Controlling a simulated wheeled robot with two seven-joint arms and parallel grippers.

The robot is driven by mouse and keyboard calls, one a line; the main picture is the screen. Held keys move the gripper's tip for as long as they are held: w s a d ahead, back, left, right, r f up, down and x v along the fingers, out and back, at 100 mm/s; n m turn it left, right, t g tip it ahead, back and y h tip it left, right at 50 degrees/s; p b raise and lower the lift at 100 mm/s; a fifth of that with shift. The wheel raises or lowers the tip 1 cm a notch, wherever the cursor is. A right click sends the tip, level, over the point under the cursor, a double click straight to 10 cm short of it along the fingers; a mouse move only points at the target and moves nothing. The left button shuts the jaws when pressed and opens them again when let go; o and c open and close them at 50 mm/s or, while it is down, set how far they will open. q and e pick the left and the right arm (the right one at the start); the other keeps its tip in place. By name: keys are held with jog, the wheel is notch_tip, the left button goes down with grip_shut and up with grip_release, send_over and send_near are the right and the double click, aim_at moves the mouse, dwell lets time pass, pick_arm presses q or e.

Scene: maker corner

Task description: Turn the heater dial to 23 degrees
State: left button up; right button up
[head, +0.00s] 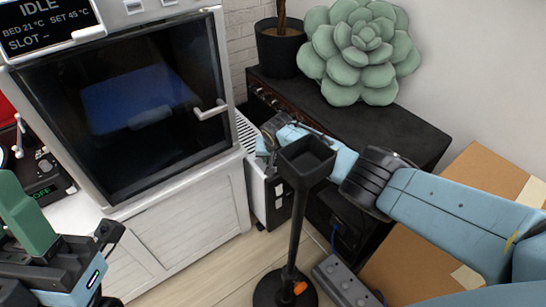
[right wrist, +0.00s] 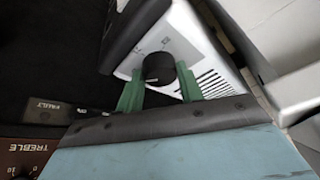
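The heater (head: 257,190) is the narrow white unit with dark trim, standing on the floor between the white cabinet and the dark amplifier. Its round black dial (right wrist: 159,67) shows on the white panel in the right wrist view. My right gripper (right wrist: 159,80) is open, with one green finger on each side of the dial; whether they touch it I cannot tell. In the head view my right gripper is over the heater's top and partly hides it. The dial's setting is not readable. My left gripper (head: 28,215) is at the lower left, away from the heater; its opening is unclear.
A black stand with a square cup (head: 306,160) rises in front of my right arm. The amplifier (head: 390,125) carries a succulent (head: 362,50) and a dark pot (head: 280,47). A power strip (head: 345,284) and cardboard boxes (head: 415,265) lie at the right. A glass-doored machine (head: 130,100) stands left.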

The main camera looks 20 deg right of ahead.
jog(key=c, duration=0.4)
jog(key=shift+a+m, duration=0.1)
jog(key=shift+m, duration=0.3)
jog(key=shift+m+h, duration=0.3)
jog(key=o, duration=1)
